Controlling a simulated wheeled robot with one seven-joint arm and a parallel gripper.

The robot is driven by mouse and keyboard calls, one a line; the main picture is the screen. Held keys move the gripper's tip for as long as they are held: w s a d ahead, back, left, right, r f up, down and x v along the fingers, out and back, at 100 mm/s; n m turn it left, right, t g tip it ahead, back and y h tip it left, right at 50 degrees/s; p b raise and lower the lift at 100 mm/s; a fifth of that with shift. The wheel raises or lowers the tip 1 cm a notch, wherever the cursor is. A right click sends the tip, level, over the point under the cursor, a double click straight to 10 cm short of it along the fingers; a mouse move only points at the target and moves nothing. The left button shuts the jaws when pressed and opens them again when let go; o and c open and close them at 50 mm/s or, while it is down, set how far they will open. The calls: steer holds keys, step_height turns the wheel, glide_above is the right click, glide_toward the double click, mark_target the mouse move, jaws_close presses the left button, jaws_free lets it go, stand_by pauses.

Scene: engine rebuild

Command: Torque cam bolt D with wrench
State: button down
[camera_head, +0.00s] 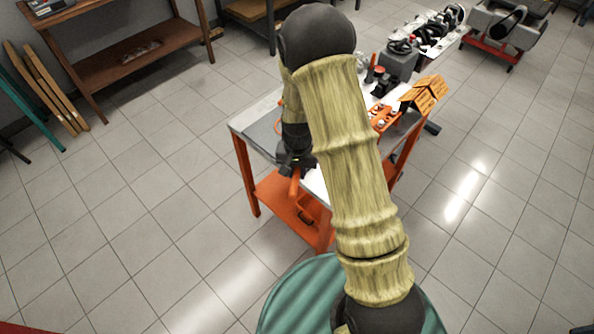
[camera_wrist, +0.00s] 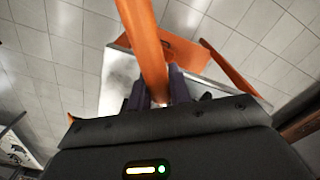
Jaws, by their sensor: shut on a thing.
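My gripper (camera_head: 294,163) is over the near left part of the orange-legged workbench (camera_head: 247,178). It is shut on a long orange bar, which I take to be the wrench (camera_head: 295,186). In the wrist view the wrench (camera_wrist: 147,45) runs up and away from between the two dark fingers of my gripper (camera_wrist: 158,92). The wrench's working end cannot be made out. Cam bolt D cannot be picked out in either view. My arm hides much of the middle of the bench.
On the bench's far part are an orange tray (camera_head: 388,121) with small parts, a wooden house-shaped object (camera_head: 426,93) and a grey block (camera_head: 400,65). Beyond them stands a row of dark engine parts (camera_head: 430,28). Brown shelving (camera_head: 130,62) is at the upper left.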

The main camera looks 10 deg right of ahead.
steer(key=shift+w+a+m+p, duration=0.25)
steer(key=shift+a+m, duration=0.1)
steer(key=shift+a, duration=0.1)
steer(key=shift+w+a+m+p, duration=0.15)
steer(key=shift+a+m+p, duration=0.05)
steer(key=shift+a+m, duration=0.2)
stand_by(2.0)
steer(key=shift+s+d+n, duration=0.4)
steer(key=shift+d+n, duration=0.35)
steer(key=shift+d, duration=0.1)
stand_by(1.6)
steer(key=shift+r, duration=0.5)
stand_by(2.2)
